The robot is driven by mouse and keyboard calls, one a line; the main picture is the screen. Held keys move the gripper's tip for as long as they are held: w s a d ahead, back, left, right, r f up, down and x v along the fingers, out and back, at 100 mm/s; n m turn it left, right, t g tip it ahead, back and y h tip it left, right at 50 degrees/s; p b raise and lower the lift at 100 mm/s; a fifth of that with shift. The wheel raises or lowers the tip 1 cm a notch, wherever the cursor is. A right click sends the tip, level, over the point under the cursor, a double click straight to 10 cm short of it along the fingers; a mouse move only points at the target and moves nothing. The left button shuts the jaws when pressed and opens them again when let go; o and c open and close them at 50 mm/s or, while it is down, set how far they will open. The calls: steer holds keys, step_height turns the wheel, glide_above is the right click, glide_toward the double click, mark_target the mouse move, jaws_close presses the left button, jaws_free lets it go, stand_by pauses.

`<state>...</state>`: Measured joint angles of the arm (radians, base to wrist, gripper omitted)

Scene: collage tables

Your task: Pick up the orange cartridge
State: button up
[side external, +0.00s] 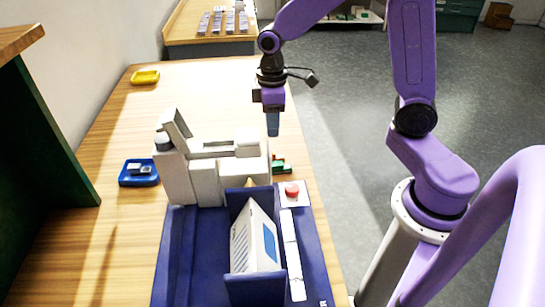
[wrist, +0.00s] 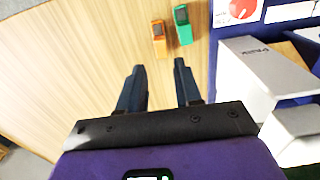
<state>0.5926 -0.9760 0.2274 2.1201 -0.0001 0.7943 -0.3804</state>
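The orange cartridge (wrist: 158,38) lies on the wooden table in the wrist view, just beyond my fingertips. A green cartridge (wrist: 183,25) lies close beside it on the right, and this one also shows in the side view (side external: 283,170). In the side view the orange cartridge is mostly hidden or too small to make out clearly. My gripper (wrist: 158,64) is open and empty, its two dark fingers pointing toward the orange cartridge. In the side view my gripper (side external: 273,134) hangs above the table's right part, behind the grey-white machine.
A grey-white machine (side external: 207,183) and a navy tray (side external: 180,255) with a white box (side external: 252,240) and red button (side external: 292,190) stand near the cartridges. A blue dish (side external: 128,180) and yellow dish (side external: 145,77) sit left.

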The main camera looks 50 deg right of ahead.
mark_target(274, 152)
step_height(274, 152, down, 4)
steer(key=shift+r, duration=0.1)
steer(key=shift+s+d+f, duration=0.1)
steer(key=shift+f, duration=1.25)
steer(key=shift+s+d+f, duration=0.1)
steer(key=shift+f, duration=1.2)
steer(key=c, duration=0.6)
